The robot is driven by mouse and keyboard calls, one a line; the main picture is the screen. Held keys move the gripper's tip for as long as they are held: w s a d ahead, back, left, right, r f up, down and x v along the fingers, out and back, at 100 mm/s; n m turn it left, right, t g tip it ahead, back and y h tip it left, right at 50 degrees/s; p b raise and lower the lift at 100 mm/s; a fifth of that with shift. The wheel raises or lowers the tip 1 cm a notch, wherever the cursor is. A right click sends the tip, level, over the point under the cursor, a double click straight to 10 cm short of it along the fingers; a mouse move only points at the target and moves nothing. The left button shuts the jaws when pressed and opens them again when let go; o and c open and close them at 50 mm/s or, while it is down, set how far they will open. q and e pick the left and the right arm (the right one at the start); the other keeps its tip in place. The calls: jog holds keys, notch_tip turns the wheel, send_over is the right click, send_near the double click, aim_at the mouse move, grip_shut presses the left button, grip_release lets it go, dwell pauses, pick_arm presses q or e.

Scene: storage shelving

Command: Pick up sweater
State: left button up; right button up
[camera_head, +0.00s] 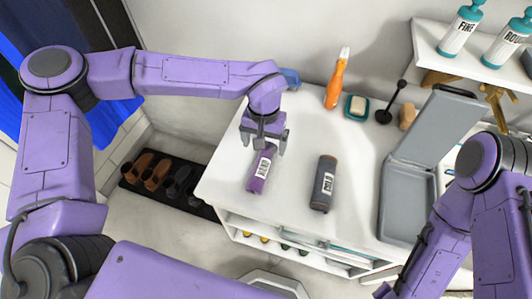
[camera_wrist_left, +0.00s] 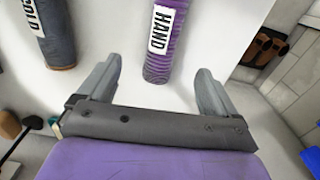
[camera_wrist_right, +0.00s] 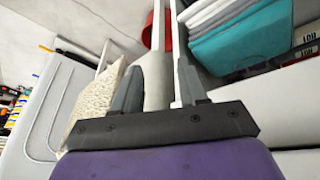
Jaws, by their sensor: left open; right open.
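A purple roll (camera_head: 261,170) labelled HAND lies on the white cabinet top. A grey roll (camera_head: 323,184) labelled COLD lies to its right. I cannot tell whether either is a sweater. My left gripper (camera_head: 264,142) is open over the far end of the purple roll. In the left wrist view, the purple roll (camera_wrist_left: 165,45) lies between and beyond the open fingers (camera_wrist_left: 158,72), and the grey roll (camera_wrist_left: 50,35) is at the left. My right gripper (camera_wrist_right: 158,78) is open and low, near a cream knitted-looking item (camera_wrist_right: 96,100) and a teal folded cloth (camera_wrist_right: 240,42).
An open grey case (camera_head: 408,200) stands on the cabinet's right. An orange bottle (camera_head: 335,82), a soap dish (camera_head: 357,107) and a black-handled item (camera_head: 391,103) are at the back. Shoes (camera_head: 157,172) are on the floor at left. A red item (camera_wrist_right: 152,30) shows in the right wrist view.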

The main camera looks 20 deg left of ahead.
aim_at(261, 163)
pick_arm(q)
jog(key=f, duration=0.3)
jog(key=f+p, duration=0.1)
jog(key=f, duration=0.2)
jog(key=s+f, duration=0.1)
jog(key=f, duration=0.2)
jog(key=shift+a+f, duration=0.35)
jog(key=shift+a, duration=0.05)
jog(key=c, duration=1.3)
